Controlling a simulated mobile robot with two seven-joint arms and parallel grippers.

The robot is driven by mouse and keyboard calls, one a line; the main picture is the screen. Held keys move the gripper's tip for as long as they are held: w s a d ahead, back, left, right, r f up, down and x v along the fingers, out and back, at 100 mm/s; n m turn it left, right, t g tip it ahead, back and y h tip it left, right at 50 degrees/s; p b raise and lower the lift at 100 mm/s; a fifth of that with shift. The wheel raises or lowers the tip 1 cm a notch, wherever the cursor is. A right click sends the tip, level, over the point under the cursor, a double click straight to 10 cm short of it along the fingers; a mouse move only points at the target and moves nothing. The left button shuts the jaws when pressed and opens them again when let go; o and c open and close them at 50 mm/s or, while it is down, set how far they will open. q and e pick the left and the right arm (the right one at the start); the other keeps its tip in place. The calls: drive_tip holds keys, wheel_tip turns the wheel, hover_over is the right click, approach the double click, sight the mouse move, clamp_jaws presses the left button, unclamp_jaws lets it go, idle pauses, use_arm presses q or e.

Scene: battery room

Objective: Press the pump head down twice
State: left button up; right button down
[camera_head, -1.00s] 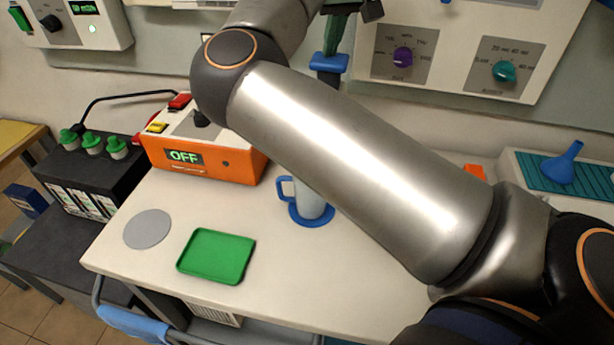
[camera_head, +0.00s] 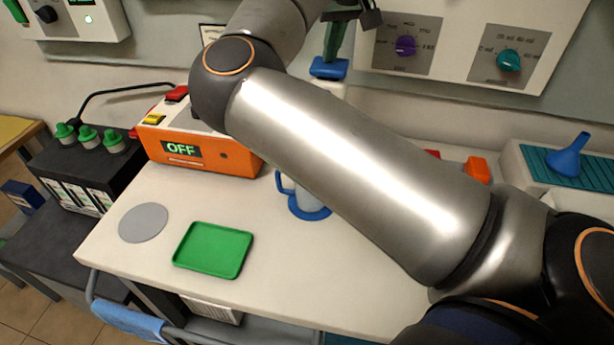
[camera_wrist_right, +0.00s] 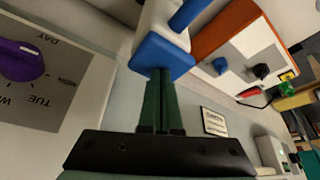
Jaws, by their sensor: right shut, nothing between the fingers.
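The blue pump head (camera_head: 330,68) sits on a white bottle (camera_head: 332,88), most of which is hidden behind my right arm in the head view. My right gripper (camera_head: 333,55) is shut and empty, its dark green fingers pointing down with their tips at the top of the pump head. The wrist view shows the shut fingers (camera_wrist_right: 159,75) against the blue pump head (camera_wrist_right: 162,55), with the white bottle (camera_wrist_right: 158,22) beyond it. The tips appear to touch the head. My left gripper is not in view.
An orange box reading OFF (camera_head: 195,152), a blue-handled mug (camera_head: 308,208), a green tray (camera_head: 212,250) and a grey disc (camera_head: 143,222) stand on the white table. A blue funnel (camera_head: 568,158) is at the right. A wall panel (camera_head: 455,45) with dials is close behind the gripper.

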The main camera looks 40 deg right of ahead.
drive_tip(key=shift+f, duration=0.25)
drive_tip(key=shift+r+p, duration=2.3)
drive_tip(key=shift+r, duration=0.45)
wheel_tip(320, 180, up, 6)
drive_tip(key=p, duration=0.5)
